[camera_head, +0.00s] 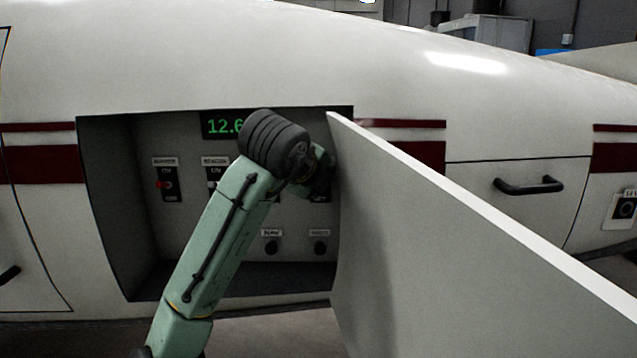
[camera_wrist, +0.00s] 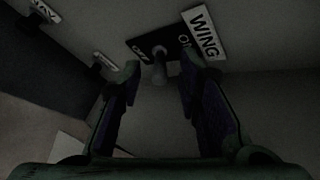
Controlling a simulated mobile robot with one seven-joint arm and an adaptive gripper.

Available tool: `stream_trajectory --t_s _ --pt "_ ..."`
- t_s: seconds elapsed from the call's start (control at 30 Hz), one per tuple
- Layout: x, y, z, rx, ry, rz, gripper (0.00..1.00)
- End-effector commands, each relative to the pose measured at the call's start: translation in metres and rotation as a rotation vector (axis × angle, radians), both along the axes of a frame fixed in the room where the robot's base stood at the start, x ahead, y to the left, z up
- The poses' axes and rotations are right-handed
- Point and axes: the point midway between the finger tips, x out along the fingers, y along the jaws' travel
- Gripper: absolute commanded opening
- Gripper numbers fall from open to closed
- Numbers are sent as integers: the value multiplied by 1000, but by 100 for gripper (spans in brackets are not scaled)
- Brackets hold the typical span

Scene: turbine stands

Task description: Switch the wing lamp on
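The wing lamp switch shows in the wrist view as a dark plate (camera_wrist: 140,46) marked ON and OFF, beside a white WING label (camera_wrist: 204,32). Its pale toggle lever (camera_wrist: 159,70) sticks out toward the camera; which way it is set is hard to tell. My gripper (camera_wrist: 158,78) is open, with one finger on each side of the lever. Gaps show between the fingers and the lever, and nothing is clearly held. In the head view my gripper (camera_head: 319,178) is at the right of the recessed panel, where my wrist hides most of the switch.
The recessed panel (camera_head: 140,235) also holds a switch with a red toggle (camera_head: 162,185), a beacon switch (camera_head: 213,173), a green display (camera_head: 221,125) and two lower knobs (camera_head: 271,247). An open white door (camera_head: 440,250) stands close to the right of my gripper.

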Motion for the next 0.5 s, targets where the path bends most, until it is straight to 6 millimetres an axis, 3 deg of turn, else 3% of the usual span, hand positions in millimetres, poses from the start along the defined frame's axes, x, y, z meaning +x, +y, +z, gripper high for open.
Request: stream_trajectory --t_s 0.5 --pt "-77 22 53 0 -4 1 32"
